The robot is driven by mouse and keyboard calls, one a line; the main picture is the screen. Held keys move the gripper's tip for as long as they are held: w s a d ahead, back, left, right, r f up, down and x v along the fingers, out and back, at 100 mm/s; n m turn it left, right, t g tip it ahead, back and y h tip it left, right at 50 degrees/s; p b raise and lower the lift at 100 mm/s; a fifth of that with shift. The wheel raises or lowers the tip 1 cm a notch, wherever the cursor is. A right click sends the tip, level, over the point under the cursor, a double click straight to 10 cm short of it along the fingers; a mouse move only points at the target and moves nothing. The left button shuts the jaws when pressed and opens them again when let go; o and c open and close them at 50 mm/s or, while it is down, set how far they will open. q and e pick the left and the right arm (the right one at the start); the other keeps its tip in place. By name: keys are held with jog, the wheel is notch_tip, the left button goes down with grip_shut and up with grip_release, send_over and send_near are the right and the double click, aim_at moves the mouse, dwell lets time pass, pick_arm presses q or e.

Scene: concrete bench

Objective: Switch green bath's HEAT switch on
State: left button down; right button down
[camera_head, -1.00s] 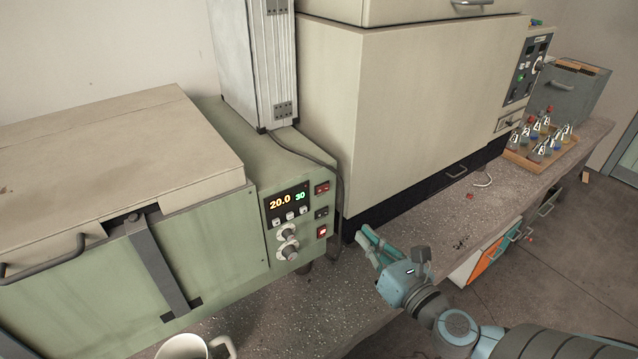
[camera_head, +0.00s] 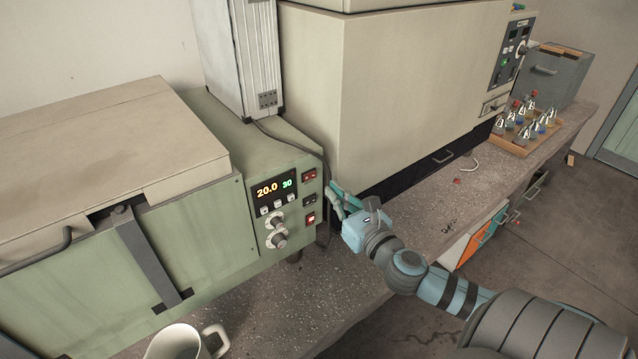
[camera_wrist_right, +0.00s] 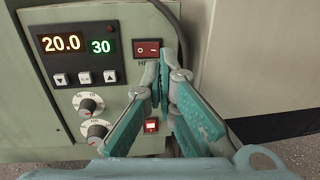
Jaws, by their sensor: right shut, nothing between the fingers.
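The green bath (camera_head: 215,225) stands at the left with its control panel facing me. Its display (camera_head: 275,187) reads 20.0 and 30. A red rocker, the HEAT switch (camera_head: 309,175), is at the panel's upper right; in the right wrist view the same switch (camera_wrist_right: 147,48) has a label starting "HE", partly covered by a finger. A dark switch (camera_head: 310,199) and a lit red switch (camera_head: 311,218) sit below it. My right gripper (camera_head: 333,190) is shut and empty, just right of the switches; its fingertips (camera_wrist_right: 160,72) appear just below the HEAT switch. Contact cannot be told. My left gripper is not in view.
A large beige oven (camera_head: 420,90) stands close to the right of the bath, with a narrow gap between. A cable (camera_head: 290,142) runs down the bath's right side. A white mug (camera_head: 176,343) is at the front. A wooden tray (camera_head: 515,146) of bottles stands far right.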

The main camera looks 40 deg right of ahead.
aim_at(315, 171)
jog(key=w, duration=0.5)
jog(key=shift+w+d+p, duration=0.1)
jog(key=shift+d+p, duration=0.2)
jog(key=shift+p, duration=0.05)
jog(key=shift+w+d+r+p, duration=0.3)
jog(key=shift+d+p, duration=0.1)
jog(key=shift+p, duration=0.45)
jog(key=shift+a+f, duration=0.15)
